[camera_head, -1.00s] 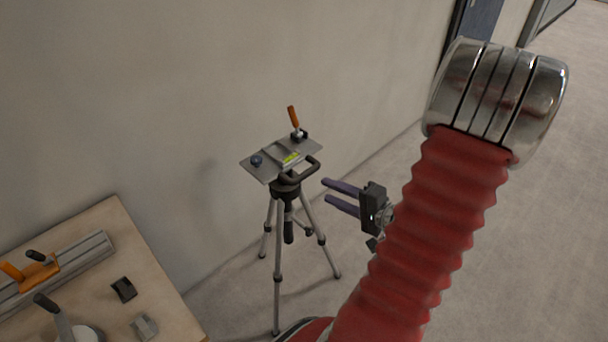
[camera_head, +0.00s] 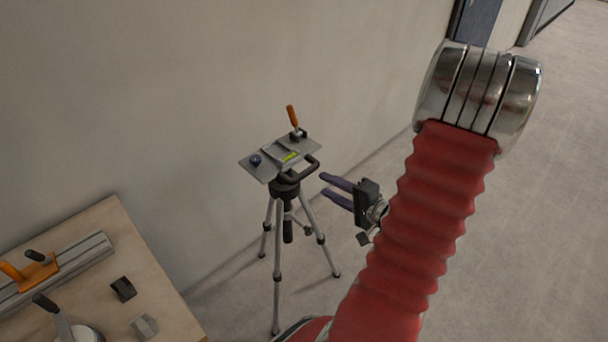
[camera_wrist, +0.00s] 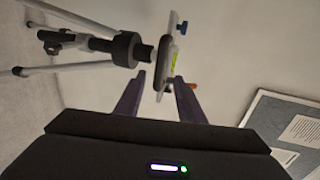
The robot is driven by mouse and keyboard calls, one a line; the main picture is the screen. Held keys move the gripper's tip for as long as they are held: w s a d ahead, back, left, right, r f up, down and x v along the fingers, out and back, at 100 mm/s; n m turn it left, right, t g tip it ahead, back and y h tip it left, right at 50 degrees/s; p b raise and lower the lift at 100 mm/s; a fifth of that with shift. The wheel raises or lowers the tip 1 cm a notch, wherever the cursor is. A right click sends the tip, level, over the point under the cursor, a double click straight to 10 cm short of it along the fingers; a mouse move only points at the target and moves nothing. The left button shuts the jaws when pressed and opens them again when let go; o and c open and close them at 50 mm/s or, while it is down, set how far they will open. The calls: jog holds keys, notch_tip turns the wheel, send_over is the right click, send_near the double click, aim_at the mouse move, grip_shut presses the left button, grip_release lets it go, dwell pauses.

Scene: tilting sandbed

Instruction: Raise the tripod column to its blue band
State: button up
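The tripod (camera_head: 285,192) stands upright on the floor by the wall, with a grey plate (camera_head: 262,172) on top and an orange-handled lever (camera_head: 292,116). A dark looped handle (camera_head: 311,166) sits under the plate's right side. The column is low and no blue band shows. My gripper (camera_head: 324,186) is open and empty, to the right of the tripod head and a little below the plate. In the wrist view, my open gripper (camera_wrist: 160,82) points at the tripod head, which appears sideways; the looped handle (camera_wrist: 163,62) lies just ahead of the fingertips, apart from them.
A wooden table (camera_head: 165,295) at lower left carries an orange tool on a metal rail (camera_head: 75,262), small dark and grey blocks, and a lever on a round base. The wall is close behind the tripod. The floor to the right is clear. A framed board (camera_wrist: 290,125) shows in the wrist view.

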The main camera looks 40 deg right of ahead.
aim_at(306, 176)
jog(key=shift+x, duration=5.1)
grip_shut()
jog(key=shift+a, duration=0.1)
